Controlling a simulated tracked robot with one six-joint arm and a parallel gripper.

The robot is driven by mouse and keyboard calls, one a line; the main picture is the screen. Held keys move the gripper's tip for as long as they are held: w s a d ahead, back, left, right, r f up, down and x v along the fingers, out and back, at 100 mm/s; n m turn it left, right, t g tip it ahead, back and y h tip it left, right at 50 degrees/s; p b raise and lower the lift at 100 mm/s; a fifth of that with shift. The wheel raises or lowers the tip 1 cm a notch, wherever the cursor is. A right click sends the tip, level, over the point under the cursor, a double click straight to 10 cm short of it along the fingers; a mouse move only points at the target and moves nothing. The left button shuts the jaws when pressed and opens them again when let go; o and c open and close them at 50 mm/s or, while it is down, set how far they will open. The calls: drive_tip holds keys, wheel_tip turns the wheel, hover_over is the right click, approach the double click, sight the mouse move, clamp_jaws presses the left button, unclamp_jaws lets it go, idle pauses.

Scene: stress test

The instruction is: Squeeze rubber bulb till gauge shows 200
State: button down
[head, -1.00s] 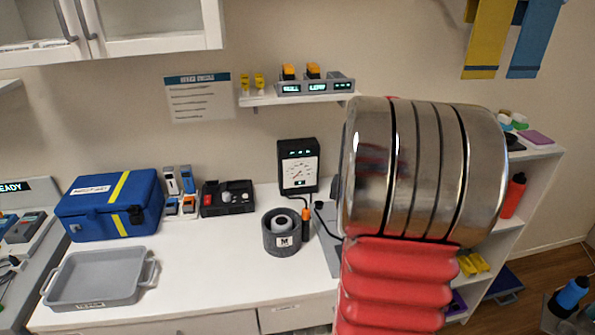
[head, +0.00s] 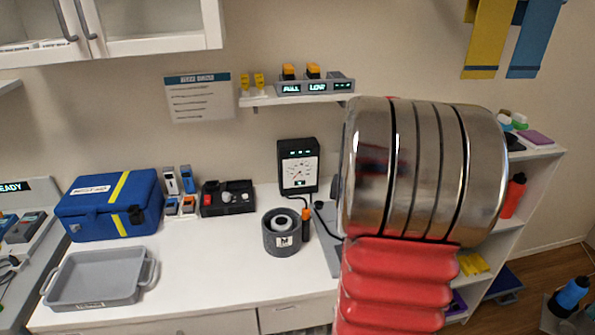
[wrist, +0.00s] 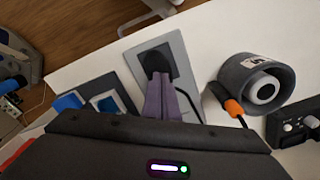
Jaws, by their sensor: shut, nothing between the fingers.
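The gauge (head: 298,166) is a black box with a white dial, standing at the back of the white counter in the head view. Its reading is too small to make out. In the head view my arm hides the gripper and most of the plate.
A grey round holder (head: 281,240) with a white ring inside stands left of the plate, an orange-topped black handle (head: 306,226) beside it. A black control box (head: 228,198), blue case (head: 110,207) and grey tray (head: 97,279) stand further left. The counter's front middle is clear.

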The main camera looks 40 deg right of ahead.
drive_tip(key=shift+f, duration=0.15)
idle(0.3)
idle(1.2)
idle(0.6)
idle(1.2)
drive_tip(key=shift+f, duration=0.1)
idle(0.5)
drive_tip(key=shift+f, duration=1)
drive_tip(key=shift+r, duration=1.15)
